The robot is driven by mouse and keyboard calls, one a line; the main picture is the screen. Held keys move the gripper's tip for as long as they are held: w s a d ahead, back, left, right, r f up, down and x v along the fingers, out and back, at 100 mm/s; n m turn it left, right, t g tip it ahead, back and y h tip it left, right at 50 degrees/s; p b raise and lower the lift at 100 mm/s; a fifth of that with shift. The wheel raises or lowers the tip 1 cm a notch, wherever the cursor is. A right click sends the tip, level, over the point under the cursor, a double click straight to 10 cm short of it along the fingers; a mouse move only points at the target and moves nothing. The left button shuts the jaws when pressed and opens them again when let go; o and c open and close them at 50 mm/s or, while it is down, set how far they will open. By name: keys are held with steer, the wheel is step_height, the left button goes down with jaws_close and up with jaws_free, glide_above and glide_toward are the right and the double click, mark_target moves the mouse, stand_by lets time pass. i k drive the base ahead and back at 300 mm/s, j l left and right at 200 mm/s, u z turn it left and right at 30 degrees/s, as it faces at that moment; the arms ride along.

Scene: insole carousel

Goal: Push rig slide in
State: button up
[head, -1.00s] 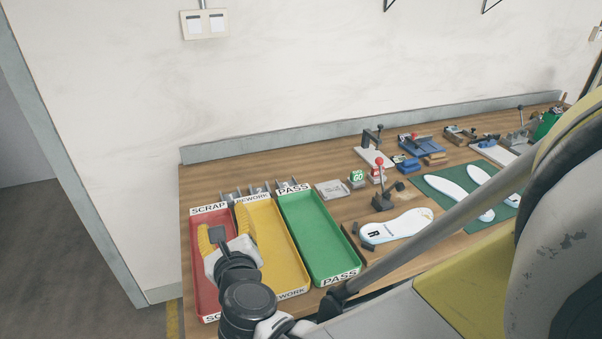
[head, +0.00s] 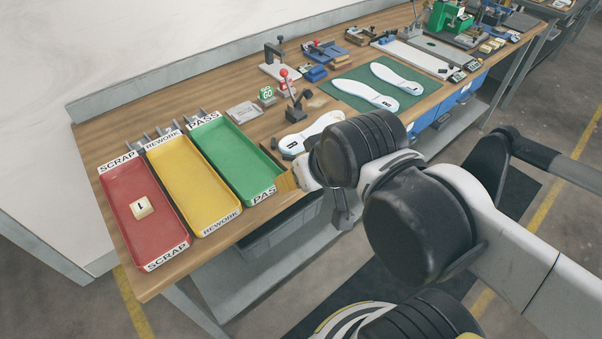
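I cannot tell for sure which fixture is the rig. A long white plate (head: 412,56) and a grey plate fixture (head: 447,50) lie side by side toward the right of the bench. A slide's position cannot be made out at this size. My gripper (head: 286,184) is at the bench's front edge, by the front right corner of the green PASS tray (head: 238,160), well left of those fixtures.
A block marked 1 (head: 142,207) lies in the red SCRAP tray (head: 168,252). The yellow REWORK tray (head: 193,185) looks empty. A white insole (head: 318,127) lies partly behind my wrist; two more insoles (head: 365,94) lie on the green mat (head: 333,92). Small upright fixtures (head: 280,62) stand behind.

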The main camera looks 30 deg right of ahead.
mark_target(464, 40)
steer(key=z, duration=1.75)
steer(key=i+l+u, duration=0.1)
steer(key=i, duration=0.4)
steer(key=i+l, duration=0.1)
steer(key=i, duration=0.45)
steer(key=i+l+u, duration=0.15)
steer(key=i, duration=0.35)
steer(key=i+l+u, duration=0.1)
steer(key=i, duration=0.4)
